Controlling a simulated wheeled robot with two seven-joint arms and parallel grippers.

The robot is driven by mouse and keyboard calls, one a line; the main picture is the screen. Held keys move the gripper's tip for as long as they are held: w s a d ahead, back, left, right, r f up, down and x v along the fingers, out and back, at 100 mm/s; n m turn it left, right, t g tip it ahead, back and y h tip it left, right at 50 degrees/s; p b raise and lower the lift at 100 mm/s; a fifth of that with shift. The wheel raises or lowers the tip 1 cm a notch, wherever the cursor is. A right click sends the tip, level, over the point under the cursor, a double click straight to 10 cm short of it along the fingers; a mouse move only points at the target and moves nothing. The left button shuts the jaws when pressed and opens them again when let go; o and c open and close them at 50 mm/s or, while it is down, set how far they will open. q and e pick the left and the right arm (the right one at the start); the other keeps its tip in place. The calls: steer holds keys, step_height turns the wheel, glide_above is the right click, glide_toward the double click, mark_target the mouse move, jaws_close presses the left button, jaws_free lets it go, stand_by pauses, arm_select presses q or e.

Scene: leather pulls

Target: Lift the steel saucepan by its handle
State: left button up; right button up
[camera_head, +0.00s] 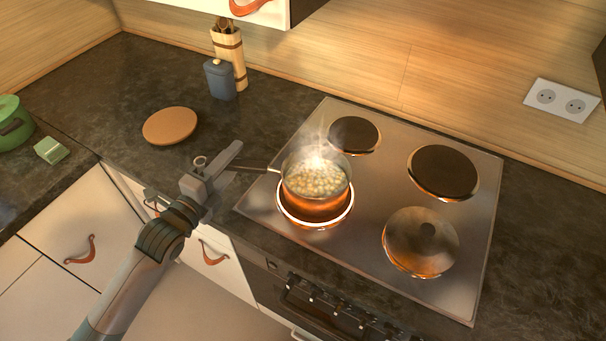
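The steel saucepan (316,200) is on the glowing front-left burner of the hob, full of bubbling, steaming yellowish food. Its dark handle (252,169) points left, past the hob's edge and over the counter, with what looks like a ring at its end. My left gripper (227,163) is at the outer part of the handle, with its fingers across it. The fingers overlap the handle, so I cannot tell whether they are closed on it. I see no clear gap between the pan and the burner. My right gripper is not in view.
A lidded or domed pan (420,241) is on the front-right burner. The two back burners (443,171) are bare. A green pot (14,122) is far left.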

arm_select(q)
steer(key=shift+x, duration=0.8)
steer(key=shift+c, duration=0.4)
jaws_close()
steer(key=shift+r, duration=0.1)
steer(key=shift+r, duration=0.1)
